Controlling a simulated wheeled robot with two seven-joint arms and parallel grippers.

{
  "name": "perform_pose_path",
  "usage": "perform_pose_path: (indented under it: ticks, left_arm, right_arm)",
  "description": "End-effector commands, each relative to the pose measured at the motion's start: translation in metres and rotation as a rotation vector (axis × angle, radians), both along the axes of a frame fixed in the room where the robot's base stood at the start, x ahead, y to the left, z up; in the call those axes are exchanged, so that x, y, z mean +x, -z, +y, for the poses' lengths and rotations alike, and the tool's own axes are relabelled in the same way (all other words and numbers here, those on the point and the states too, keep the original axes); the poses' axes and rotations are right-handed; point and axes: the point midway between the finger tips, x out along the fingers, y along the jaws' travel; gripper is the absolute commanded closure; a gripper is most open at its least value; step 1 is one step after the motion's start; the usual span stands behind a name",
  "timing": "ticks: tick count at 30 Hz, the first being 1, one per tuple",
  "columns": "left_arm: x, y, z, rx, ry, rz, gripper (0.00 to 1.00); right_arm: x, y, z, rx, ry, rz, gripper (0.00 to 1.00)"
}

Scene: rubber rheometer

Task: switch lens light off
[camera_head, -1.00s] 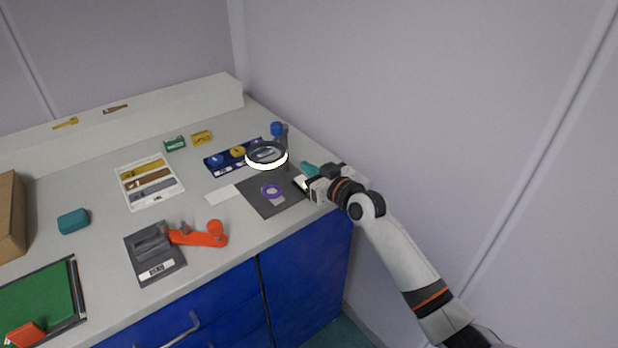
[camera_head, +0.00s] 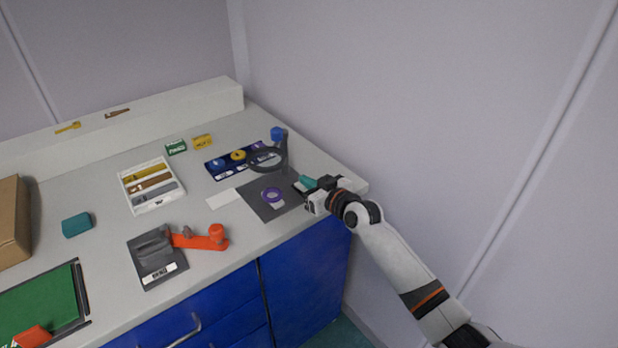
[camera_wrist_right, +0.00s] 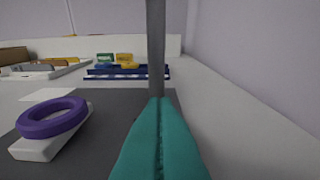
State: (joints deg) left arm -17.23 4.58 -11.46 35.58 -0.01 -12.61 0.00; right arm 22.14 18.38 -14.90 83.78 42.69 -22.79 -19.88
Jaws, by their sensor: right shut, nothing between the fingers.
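The magnifier lens (camera_head: 267,159) is a dark ring on a post with a blue knob (camera_head: 277,133) on top, at the counter's right end. Its ring is dark, with no glow. In the wrist view its grey post (camera_wrist_right: 156,50) rises straight ahead. My right gripper (camera_head: 306,182) is low over the counter beside the dark mat, in front of the post. Its teal fingertips (camera_wrist_right: 158,140) are pressed together with nothing between them. Any switch is hidden behind the fingers. My left gripper is out of view.
A purple ring (camera_wrist_right: 53,117) on a white block lies on the dark mat (camera_head: 270,210), left of my gripper. Behind the lens is a blue tray (camera_head: 213,172). An orange-handled device (camera_head: 150,255) stands to the left. A wall bounds the right side.

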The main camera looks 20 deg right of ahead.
Motion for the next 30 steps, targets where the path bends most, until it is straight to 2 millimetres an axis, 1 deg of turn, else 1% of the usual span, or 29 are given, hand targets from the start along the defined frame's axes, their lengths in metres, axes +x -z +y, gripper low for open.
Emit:
perform_pose_path:
  ticks: [3,7,11,14,16,24,30]
  left_arm:
    - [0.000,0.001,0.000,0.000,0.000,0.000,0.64]
    - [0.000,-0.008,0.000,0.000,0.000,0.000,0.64]
    - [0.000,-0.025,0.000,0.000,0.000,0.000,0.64]
    - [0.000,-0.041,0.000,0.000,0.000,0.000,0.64]
    - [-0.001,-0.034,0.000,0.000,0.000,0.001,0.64]
    - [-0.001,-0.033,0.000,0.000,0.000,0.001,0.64]
    - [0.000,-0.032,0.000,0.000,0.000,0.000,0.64]
  right_arm:
    - [0.000,0.001,0.000,0.000,0.000,0.000,1.00]
    - [0.001,-0.009,0.001,0.000,0.000,-0.001,1.00]
    - [0.004,-0.029,0.002,-0.001,0.001,-0.001,1.00]
    - [0.007,-0.049,0.003,0.000,0.003,-0.001,1.00]
    - [-0.006,-0.043,-0.001,-0.002,0.002,0.002,1.00]
    - [-0.051,-0.062,-0.018,-0.001,0.003,-0.001,1.00]
    - [-0.073,-0.073,-0.026,-0.002,0.004,0.000,1.00]
